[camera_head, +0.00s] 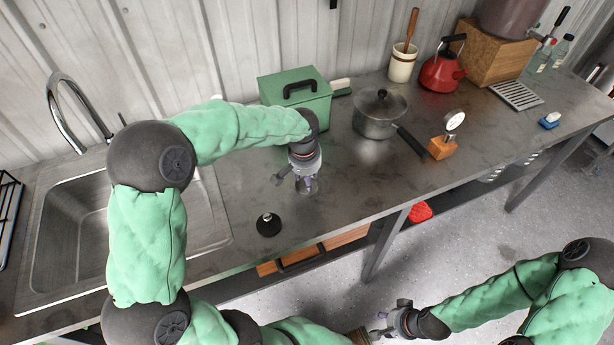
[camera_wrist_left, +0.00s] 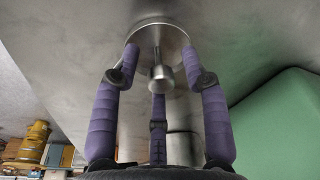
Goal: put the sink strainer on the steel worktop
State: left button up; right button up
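The sink strainer (camera_wrist_left: 150,35) is a round steel disc with a small knob, seen in the left wrist view between my left gripper's purple fingers. My left gripper (camera_head: 306,188) is low over the steel worktop (camera_head: 345,190), between the sink and the pot. Its side fingertips meet the strainer's rim, and the gripper looks shut on it. In the head view the strainer is mostly hidden by the fingers. I cannot tell whether the strainer touches the worktop. My right gripper (camera_head: 384,324) is open, in front of and below the worktop, away from the strainer.
A sink (camera_head: 75,215) with a tap lies left. A black knobbed stopper (camera_head: 268,224) sits near the front edge. A green box (camera_head: 295,97) stands behind my left gripper; a lidded pot (camera_head: 380,112) and a dial gauge on a wooden block (camera_head: 442,147) stand right.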

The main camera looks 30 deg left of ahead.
aim_at(305, 189)
pick_arm(q)
jog(key=shift+r, duration=0.6)
notch_tip(305, 189, up, 11)
jog(key=s+p, duration=0.1)
jog(key=p, duration=0.2)
jog(key=shift+s+p, duration=0.35)
